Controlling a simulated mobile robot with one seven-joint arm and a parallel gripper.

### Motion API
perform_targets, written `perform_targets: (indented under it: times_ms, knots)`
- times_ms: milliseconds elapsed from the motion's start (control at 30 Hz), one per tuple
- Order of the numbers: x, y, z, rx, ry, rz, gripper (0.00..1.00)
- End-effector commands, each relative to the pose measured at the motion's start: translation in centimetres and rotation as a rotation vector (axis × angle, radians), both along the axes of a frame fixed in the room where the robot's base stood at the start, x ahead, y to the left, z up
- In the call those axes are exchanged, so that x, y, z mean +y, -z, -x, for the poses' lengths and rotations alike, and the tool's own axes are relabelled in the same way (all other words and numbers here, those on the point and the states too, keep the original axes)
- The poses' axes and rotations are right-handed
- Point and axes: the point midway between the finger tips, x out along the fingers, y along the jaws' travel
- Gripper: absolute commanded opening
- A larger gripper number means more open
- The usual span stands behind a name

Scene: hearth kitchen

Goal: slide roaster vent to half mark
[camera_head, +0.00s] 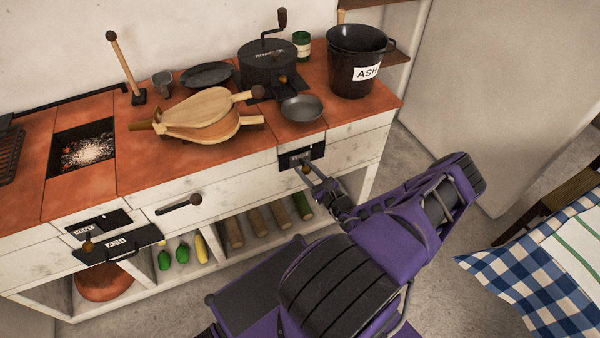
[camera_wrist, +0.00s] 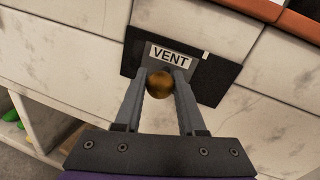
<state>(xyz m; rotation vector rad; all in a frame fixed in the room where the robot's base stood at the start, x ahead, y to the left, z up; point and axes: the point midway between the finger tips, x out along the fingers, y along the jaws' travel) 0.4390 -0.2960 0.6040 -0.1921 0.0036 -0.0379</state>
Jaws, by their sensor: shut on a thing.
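The roaster (camera_head: 268,66), a black drum with a crank, stands on the brick-red worktop at the back right. Below the worktop's front edge, on the pale front, is a dark vent plate (camera_head: 291,158); it also shows in the wrist view (camera_wrist: 222,82). A grey slide labelled VENT (camera_wrist: 185,63) sits on it, with a round brass knob (camera_wrist: 160,83). My gripper (camera_wrist: 162,78) is shut on the knob, one finger on each side; it also shows in the head view (camera_head: 306,171). A short white mark (camera_wrist: 206,55) shows right of the label.
A second vent (camera_head: 97,224) and an ash drawer (camera_head: 118,243) sit at the left front. Bellows (camera_head: 205,115), a pan (camera_head: 302,108) and an ash bucket (camera_head: 357,65) stand on the worktop. A shelf below holds logs (camera_head: 255,223). A checked cloth (camera_head: 530,262) lies at the right.

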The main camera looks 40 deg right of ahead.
Motion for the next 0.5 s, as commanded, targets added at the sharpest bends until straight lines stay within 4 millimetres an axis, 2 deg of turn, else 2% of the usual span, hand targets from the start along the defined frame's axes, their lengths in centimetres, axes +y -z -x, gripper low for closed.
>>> perform_targets:
  times_ms: [33, 267, 300, 433, 500]
  knots:
    - [-0.61, 0.09, 0.17, 0.000, 0.002, 0.004, 0.00]
    - [-0.62, 0.02, 0.19, 0.001, 0.002, 0.001, 0.00]
    - [-0.61, 0.02, 0.19, 0.001, 0.002, 0.001, 0.43]
    - [-0.60, 0.02, 0.18, 0.001, 0.002, 0.001, 0.66]
    - [-0.60, 0.01, 0.17, 0.001, 0.001, 0.001, 0.69]
